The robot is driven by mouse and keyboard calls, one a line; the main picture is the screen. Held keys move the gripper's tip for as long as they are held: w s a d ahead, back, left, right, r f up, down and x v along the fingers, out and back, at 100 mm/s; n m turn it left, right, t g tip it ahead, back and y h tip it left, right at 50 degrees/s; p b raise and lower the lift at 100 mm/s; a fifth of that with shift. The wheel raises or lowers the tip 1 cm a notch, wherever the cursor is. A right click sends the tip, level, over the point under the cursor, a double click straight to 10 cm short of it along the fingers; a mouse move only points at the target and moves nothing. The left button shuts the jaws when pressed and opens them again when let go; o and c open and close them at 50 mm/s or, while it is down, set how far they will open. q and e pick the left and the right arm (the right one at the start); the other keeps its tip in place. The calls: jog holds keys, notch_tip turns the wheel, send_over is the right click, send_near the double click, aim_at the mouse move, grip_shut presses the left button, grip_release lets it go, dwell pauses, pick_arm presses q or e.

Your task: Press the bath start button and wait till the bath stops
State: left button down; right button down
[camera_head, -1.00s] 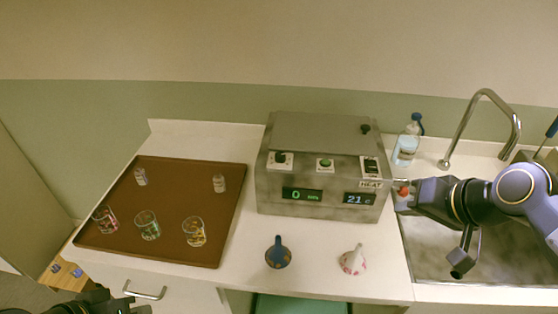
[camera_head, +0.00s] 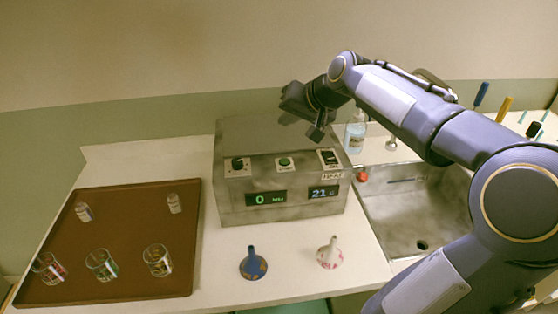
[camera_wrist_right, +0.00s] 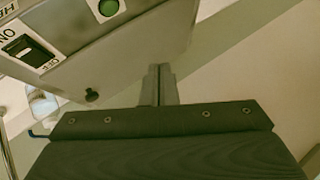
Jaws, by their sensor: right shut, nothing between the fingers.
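The bath (camera_head: 282,205) is a grey box on the counter. Its front has a green start button (camera_head: 285,163), a black knob (camera_head: 237,164) and a HEAT switch (camera_head: 329,158). Its displays read a green 0 (camera_head: 266,198) and about 21 (camera_head: 324,192). My right gripper (camera_head: 290,106) is over the lid, behind the button, and touches no control. In the right wrist view its fingers (camera_wrist_right: 160,73) are shut and empty; the green button (camera_wrist_right: 108,7) is at the top edge, apart from them. My left gripper is not in view.
A brown tray (camera_head: 112,235) with several glasses and small jars is at left. A blue funnel-like item (camera_head: 253,265) and a white-pink one (camera_head: 330,254) stand before the bath. A soap bottle (camera_head: 355,135) and the sink (camera_head: 415,205) are at right.

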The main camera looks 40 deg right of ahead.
aim_at(284, 161)
jog(key=shift+f, duration=0.1)
notch_tip(284, 161, down, 9)
jog(key=b, duration=0.7)
jog(key=shift+r, duration=0.2)
dwell(1.6)
jog(key=shift+f+b, duration=0.45)
jog(key=shift+b, duration=0.15)
jog(key=shift+f+b, duration=0.35)
dwell(0.4)
jog(key=shift+r, duration=0.1)
jog(key=shift+r+p, duration=0.7)
jog(key=shift+r, duration=0.1)
